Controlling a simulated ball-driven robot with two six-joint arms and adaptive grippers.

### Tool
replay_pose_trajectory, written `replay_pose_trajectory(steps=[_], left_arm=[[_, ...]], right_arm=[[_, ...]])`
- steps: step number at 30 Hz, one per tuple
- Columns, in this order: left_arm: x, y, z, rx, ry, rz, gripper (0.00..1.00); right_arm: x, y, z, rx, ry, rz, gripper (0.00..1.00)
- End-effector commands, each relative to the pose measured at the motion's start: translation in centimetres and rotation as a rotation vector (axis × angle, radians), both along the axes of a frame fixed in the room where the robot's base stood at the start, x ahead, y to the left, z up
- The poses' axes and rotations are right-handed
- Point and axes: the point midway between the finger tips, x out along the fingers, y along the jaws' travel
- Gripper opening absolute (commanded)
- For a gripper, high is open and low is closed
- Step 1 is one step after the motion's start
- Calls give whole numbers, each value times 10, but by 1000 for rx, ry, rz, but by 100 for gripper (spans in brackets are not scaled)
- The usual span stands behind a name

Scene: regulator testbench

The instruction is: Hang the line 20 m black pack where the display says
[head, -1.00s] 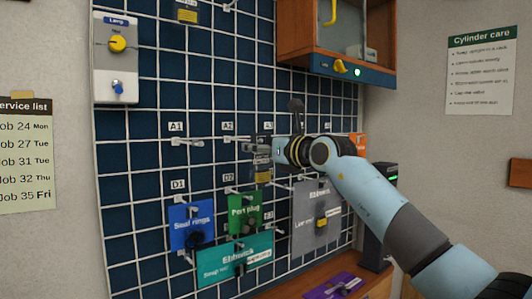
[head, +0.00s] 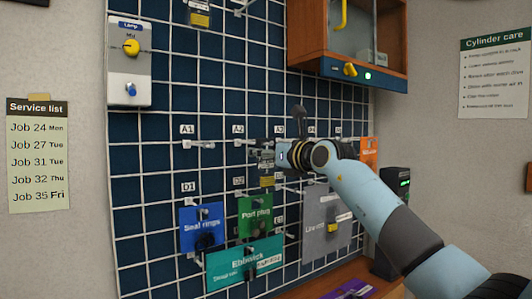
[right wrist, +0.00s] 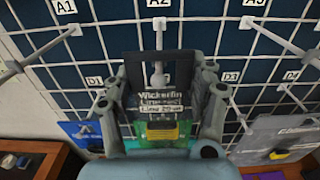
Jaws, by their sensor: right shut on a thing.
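The dark line 20 m pack (right wrist: 158,105), printed "Wickerfin" and "Line 20 m", is upright in the right wrist view. My right gripper (right wrist: 160,92) is shut on it, a finger on each side. The peg under label A2 (right wrist: 158,75) shows at the pack's top middle; I cannot tell whether it passes through the pack's hole. In the head view my right gripper (head: 262,155) is at the board between A2 and A3, mostly hiding the pack. A small display (head: 404,180) glows green at the right, its text unreadable. My left gripper is not in view.
Blue Seal rings (head: 203,228), green Port plug (head: 255,215), teal Ebbwick (head: 245,265) and grey (head: 322,225) packs hang below. An orange pack (head: 369,152) hangs right. The A1 peg (head: 198,145) is bare. A wooden cabinet (head: 300,35) juts out above right.

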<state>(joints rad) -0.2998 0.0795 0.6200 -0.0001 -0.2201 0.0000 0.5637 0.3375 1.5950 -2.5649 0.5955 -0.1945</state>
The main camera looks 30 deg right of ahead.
Motion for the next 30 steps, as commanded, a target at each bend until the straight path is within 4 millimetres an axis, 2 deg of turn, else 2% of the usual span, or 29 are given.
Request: replay_pose_trajectory(steps=[4, 5, 11, 19, 22, 26, 30], left_arm=[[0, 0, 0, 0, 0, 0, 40], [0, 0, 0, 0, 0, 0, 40], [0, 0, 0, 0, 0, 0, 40], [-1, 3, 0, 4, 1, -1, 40], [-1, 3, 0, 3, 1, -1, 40], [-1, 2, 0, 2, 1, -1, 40], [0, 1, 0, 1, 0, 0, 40]], right_arm=[[0, 0, 0, 0, 0, 0, 18], [0, 0, 0, 0, 0, 0, 57], [0, 0, 0, 0, 0, 0, 84], [-1, 0, 0, 0, 0, 0, 84], [-7, -2, -1, -2, 2, -1, 84], [-28, -5, -1, -5, 1, -1, 84], [-60, -9, -1, -8, 1, 0, 84]])
